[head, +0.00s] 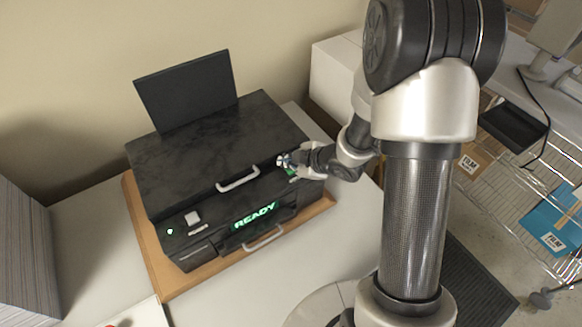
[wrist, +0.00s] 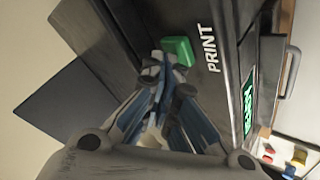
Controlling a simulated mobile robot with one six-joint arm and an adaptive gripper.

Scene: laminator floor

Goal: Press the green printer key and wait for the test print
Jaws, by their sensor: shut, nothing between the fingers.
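The black printer (head: 215,155) stands on a wooden board, with its rear panel raised and its green display (head: 255,216) reading READY. The green key (wrist: 178,49) is on the printer's front face beside the word PRINT in the wrist view. In the head view a sliver of green shows at the printer's right front, mostly hidden by my gripper (head: 284,161). My gripper is shut and empty, its fingertips (wrist: 167,72) right at the green key's lower edge in the wrist view. I cannot tell whether they touch it. No printed sheet shows at the printer.
A grey handle (head: 238,180) and a lower tray handle (head: 263,238) stick out of the printer's front. A tall paper stack (head: 25,255) stands at far left.

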